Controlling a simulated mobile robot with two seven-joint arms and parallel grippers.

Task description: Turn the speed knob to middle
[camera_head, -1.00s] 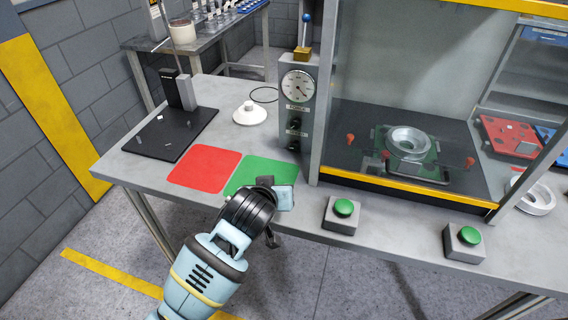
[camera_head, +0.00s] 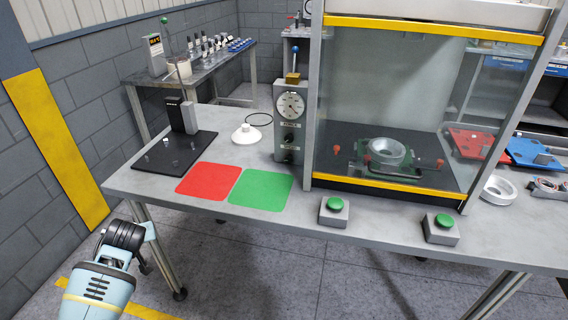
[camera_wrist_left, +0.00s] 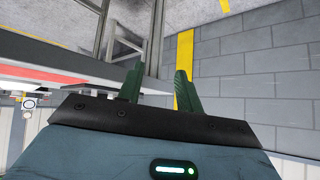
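A grey control box (camera_head: 279,93) stands on the workbench, left of the glass-fronted press. It carries a round white dial (camera_head: 291,106) with dark knobs below it. The upper knob (camera_head: 289,138) is small and dark; its pointer direction and label are too small to read, so I cannot tell which knob sets speed. My left gripper (camera_head: 148,232) is at the lower left, in front of the bench edge and far from the box. In the left wrist view its two fingers (camera_wrist_left: 158,82) are apart with nothing between them. My right gripper is not in view.
Red (camera_head: 209,182) and green (camera_head: 261,189) mats lie on the bench (camera_head: 190,206) before the box. A black stand (camera_head: 178,155) and white cone (camera_head: 246,134) are to the left. The press (camera_head: 385,187) and two green buttons (camera_head: 334,204) are to the right.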

